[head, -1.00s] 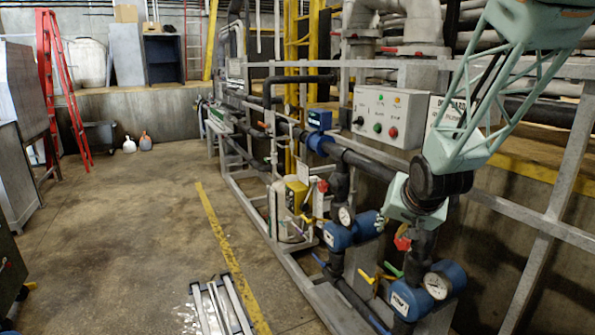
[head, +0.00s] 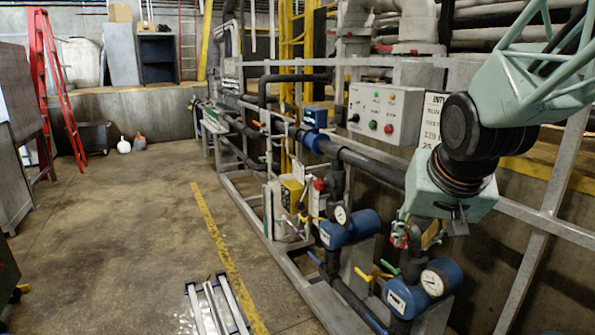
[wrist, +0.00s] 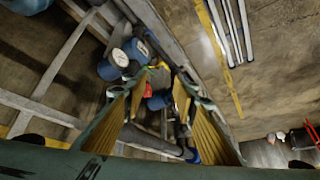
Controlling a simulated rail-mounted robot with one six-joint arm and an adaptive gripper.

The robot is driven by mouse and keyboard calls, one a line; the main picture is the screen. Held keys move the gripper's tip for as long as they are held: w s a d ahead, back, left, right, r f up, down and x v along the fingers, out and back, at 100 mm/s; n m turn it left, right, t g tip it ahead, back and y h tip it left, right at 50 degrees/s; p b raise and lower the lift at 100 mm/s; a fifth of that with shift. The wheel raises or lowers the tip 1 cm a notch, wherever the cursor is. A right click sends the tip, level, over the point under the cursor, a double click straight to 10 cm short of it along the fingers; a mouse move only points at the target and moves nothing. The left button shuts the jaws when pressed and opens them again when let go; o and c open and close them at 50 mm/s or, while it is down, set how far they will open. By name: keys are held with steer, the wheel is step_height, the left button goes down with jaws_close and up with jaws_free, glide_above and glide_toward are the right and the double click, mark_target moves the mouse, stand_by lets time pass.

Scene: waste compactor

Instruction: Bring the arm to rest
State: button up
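My arm's pale green lattice link (head: 530,85) comes in from the upper right in the head view, with a black wrist joint and a green wrist housing below it. My gripper (head: 418,238) hangs under the housing, in front of the pipe rack and partly hidden by it. In the wrist view my gripper (wrist: 158,95) shows its yellow-ribbed fingers spread apart with no object held between them. Pipes and blue gauges show beyond the fingers. I cannot tell the exact gap to them.
Blue meters with white dials (head: 348,228) and coloured valve handles are close by the gripper. A grey control box (head: 385,114) and metal rails stand behind. A red ladder (head: 58,90) is at the left. The floor left of the yellow line (head: 225,255) is mostly clear.

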steer(key=s+a+r+n+g, duration=0.1)
steer(key=s, duration=1.4)
steer(key=s+a+r+n+g+b, duration=0.1)
steer(key=s+a, duration=0.1)
steer(key=s, duration=1.3)
steer(key=shift+s+a+r+n+g+y, duration=0.15)
steer(key=shift+s+a+n+g+y, duration=0.05)
steer(key=shift+s+n+g+y, duration=0.15)
steer(key=shift+f+b, duration=0.65)
steer(key=shift+b, duration=0.15)
